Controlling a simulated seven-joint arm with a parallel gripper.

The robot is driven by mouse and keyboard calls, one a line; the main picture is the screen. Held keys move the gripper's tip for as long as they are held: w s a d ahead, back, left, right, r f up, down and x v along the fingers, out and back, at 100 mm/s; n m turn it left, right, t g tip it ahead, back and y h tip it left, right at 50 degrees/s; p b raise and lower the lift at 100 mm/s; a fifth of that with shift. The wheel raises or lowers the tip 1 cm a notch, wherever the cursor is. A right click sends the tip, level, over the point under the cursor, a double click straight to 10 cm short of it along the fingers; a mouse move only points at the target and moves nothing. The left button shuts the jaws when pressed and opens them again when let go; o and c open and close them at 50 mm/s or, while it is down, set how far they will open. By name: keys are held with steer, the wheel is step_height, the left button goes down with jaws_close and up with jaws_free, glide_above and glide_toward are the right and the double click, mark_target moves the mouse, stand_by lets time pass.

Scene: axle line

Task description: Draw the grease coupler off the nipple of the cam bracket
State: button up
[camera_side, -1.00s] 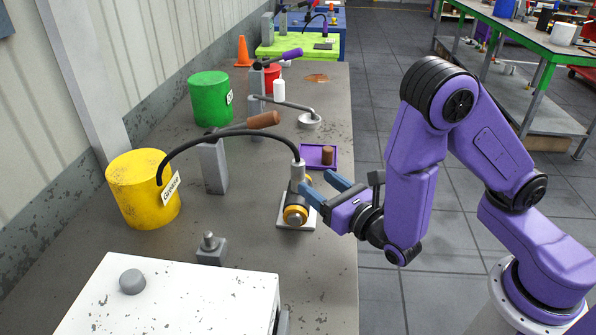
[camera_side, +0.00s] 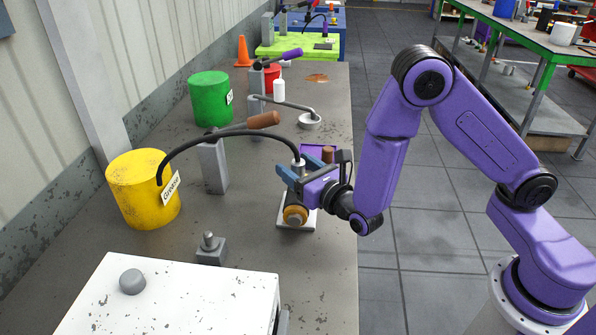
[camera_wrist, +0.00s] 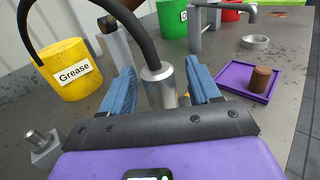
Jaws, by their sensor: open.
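The grease coupler is a silver cylinder (camera_wrist: 158,84) on the end of a black hose (camera_side: 240,137). In the wrist view it stands between the two blue fingers of my gripper (camera_wrist: 160,88), with a gap visible on each side. In the side view my gripper (camera_side: 291,174) is open around the coupler, whose top (camera_side: 298,164) shows above the fingers. The cam bracket (camera_side: 295,215), with orange-yellow rings, sits below on a pale square plate. The nipple is hidden.
The hose runs to a yellow grease bucket (camera_side: 140,190) and a grey pump post (camera_side: 213,167) with a brown handle. A purple tray (camera_wrist: 245,83) with a brown cylinder (camera_wrist: 261,79) lies just behind. A white box (camera_side: 170,300) and a small grey block (camera_side: 211,250) are in front.

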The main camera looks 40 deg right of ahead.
jaws_close()
steer(key=shift+r, duration=0.1)
steer(key=shift+r, duration=0.7)
steer(key=s+d+r, duration=0.4)
steer(key=s+r, duration=0.7)
steer(key=s, duration=0.2)
steer(key=shift+s+r, duration=0.2)
steer(key=shift+s, duration=0.05)
stand_by(0.5)
